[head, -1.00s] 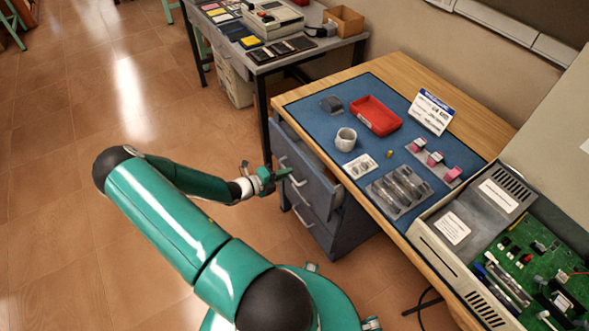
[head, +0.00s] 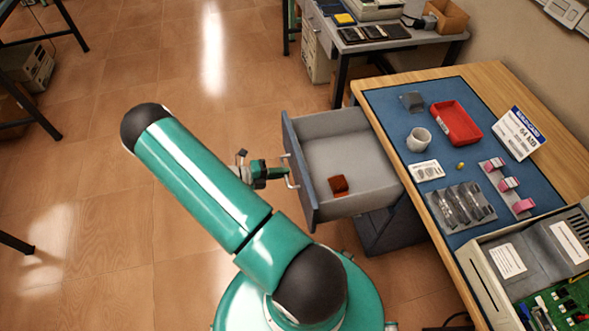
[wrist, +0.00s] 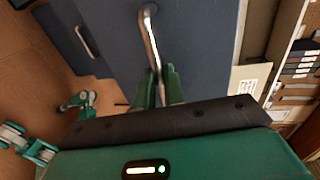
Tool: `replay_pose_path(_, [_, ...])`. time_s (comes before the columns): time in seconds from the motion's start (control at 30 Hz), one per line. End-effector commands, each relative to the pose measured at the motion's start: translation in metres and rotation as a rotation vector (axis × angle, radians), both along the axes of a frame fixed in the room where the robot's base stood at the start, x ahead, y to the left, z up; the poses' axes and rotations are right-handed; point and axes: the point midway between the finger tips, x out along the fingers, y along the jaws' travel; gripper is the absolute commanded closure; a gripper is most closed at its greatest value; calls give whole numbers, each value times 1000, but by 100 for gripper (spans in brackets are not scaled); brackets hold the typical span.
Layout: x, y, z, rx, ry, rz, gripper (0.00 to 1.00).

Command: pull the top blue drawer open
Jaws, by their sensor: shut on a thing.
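The top blue drawer (head: 345,136) stands well out from under the desk, and its grey inside shows. A small reddish-brown block (head: 339,185) lies in it near the front right. My gripper (head: 288,172) is at the drawer's metal handle (head: 292,176), outside the front panel. In the wrist view my green fingers (wrist: 160,90) are shut on the lower end of the handle bar (wrist: 150,40), against the blue drawer front (wrist: 200,40). My arm hides part of the floor left of the drawer.
Another table (head: 400,48) stands behind.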

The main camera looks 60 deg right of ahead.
Motion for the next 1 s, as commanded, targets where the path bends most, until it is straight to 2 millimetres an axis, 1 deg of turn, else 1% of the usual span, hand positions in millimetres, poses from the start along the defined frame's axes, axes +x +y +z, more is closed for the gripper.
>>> replay_pose_path(0.2, [7, 7, 1, -1, 0, 0, 100])
replay_pose_path(0.53, [8, 7, 1, -1, 0, 0, 100])
replay_pose_path(0.57, [8, 7, 1, -1, 0, 0, 84])
replay_pose_path(0.63, [8, 7, 1, -1, 0, 0, 70])
replay_pose_path(0.67, [8, 8, 1, -1, 0, 0, 68])
replay_pose_path(0.9, [8, 8, 0, -1, -1, 0, 68])
replay_pose_path(1.0, [11, 11, 1, -1, -1, 1, 68])
